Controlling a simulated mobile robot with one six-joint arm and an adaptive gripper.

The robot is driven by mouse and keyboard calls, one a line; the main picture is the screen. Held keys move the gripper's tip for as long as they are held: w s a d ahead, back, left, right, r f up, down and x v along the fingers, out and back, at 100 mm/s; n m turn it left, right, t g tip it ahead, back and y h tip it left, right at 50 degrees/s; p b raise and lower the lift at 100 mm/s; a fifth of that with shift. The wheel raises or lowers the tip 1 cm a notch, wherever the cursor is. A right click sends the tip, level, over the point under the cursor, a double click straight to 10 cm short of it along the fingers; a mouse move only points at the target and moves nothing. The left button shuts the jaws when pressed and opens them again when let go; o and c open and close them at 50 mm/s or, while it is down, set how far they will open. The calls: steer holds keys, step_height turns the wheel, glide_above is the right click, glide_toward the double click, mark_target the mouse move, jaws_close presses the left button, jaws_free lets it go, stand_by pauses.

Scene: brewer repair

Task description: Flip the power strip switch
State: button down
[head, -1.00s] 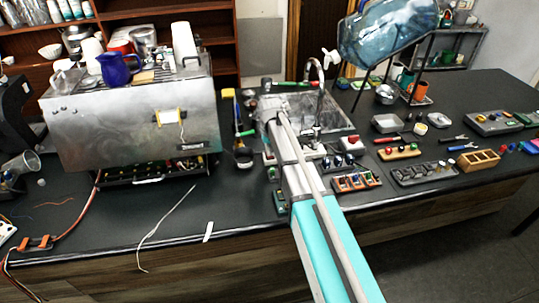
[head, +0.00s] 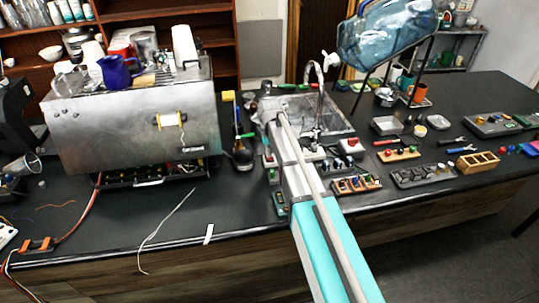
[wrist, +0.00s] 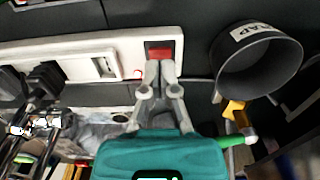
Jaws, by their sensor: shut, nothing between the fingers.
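The power strip (wrist: 100,56) is a long white bar across the upper left of the wrist view, with dark plugs at its left. Its red rocker switch (wrist: 158,52) sits in a dark recess near the right end. My gripper (wrist: 160,66) is shut and empty, with its fingertips at the near edge of the switch. The fingertips cover the switch's lower part. I cannot tell whether they touch it or which way the rocker is tipped. In the head view my arm hides the gripper.
A dark round cup (wrist: 232,75) with a label stands just right of the switch. In the head view a metal sink (head: 335,120) with a tall faucet lies beyond my arm. A steel brewer (head: 125,125) stands left. Small part trays (head: 425,175) crowd the right side.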

mark_target(270, 159)
steer(key=shift+r+p, duration=2.65)
steer(key=shift+r, duration=0.25)
steer(key=s+d, duration=0.5)
steer(key=s, duration=0.7)
steer(key=s+d+f+m+b, duration=0.1)
steer(key=s+d, duration=0.4)
steer(key=s, duration=0.7)
steer(key=shift+s+d+f+m, duration=0.15)
steer(key=shift+s+d+m, duration=0.05)
steer(key=shift+d+m, duration=0.1)
